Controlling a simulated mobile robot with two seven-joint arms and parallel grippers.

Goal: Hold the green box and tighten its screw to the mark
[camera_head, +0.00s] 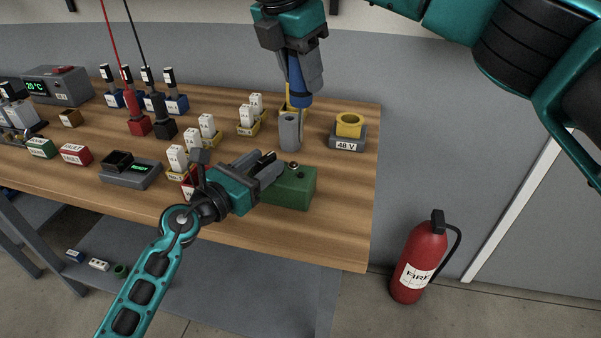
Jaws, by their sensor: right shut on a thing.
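The green box (298,189) sits near the front right of the wooden table. A small dark round screw head (293,164) shows on its top; the mark cannot be made out. My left gripper (276,162) is at the box's left side, its fingers apart and pointing towards it; they overlap the box's left part in the picture, and contact cannot be told. My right gripper (304,82) points down, shut on the blue handle of a screwdriver (299,97). The handle is right above a grey holder (290,131) behind the box; the tool's lower end is hidden.
A yellow ring on a grey block labelled 48 V (347,143) stands right of the holder. A fire extinguisher (420,260) stands on the floor at right.

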